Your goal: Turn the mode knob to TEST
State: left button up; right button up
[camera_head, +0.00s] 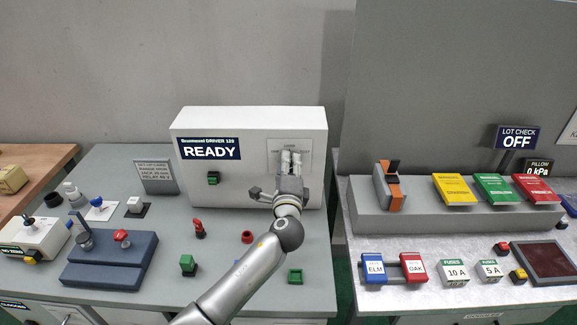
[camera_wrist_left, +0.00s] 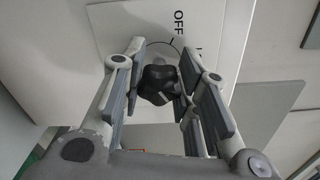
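The mode knob (camera_wrist_left: 160,84) is black and sits on a white label plate, with OFF printed by it and another label mostly hidden by a finger. My left gripper (camera_head: 291,156) reaches the plate (camera_head: 305,147) on the front of the white READY box (camera_head: 255,120); its fingers hide the knob in the head view. In the left wrist view the two fingers of my left gripper (camera_wrist_left: 160,90) stand on either side of the knob, close against it, and appear shut on it. Where the knob points is hard to read. My right gripper is not in view.
A green button (camera_head: 213,178) is on the box left of my gripper. A red switch (camera_head: 199,228), red button (camera_head: 247,237) and green block (camera_head: 188,264) stand on the grey bench below. A second bench (camera_head: 345,215) with fuses and coloured packs is at right.

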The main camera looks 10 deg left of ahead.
pick_arm(q)
jog(key=o, duration=0.4)
jog(key=shift+s, duration=0.1)
jog(key=s, duration=0.4)
jog(key=s+d, duration=0.1)
jog(key=s, duration=0.2)
jog(key=s+d, duration=0.1)
jog(key=s, duration=0.3)
jog(key=shift+s+d, duration=0.2)
jog(key=shift+s, duration=0.1)
jog(key=shift+f, duration=0.1)
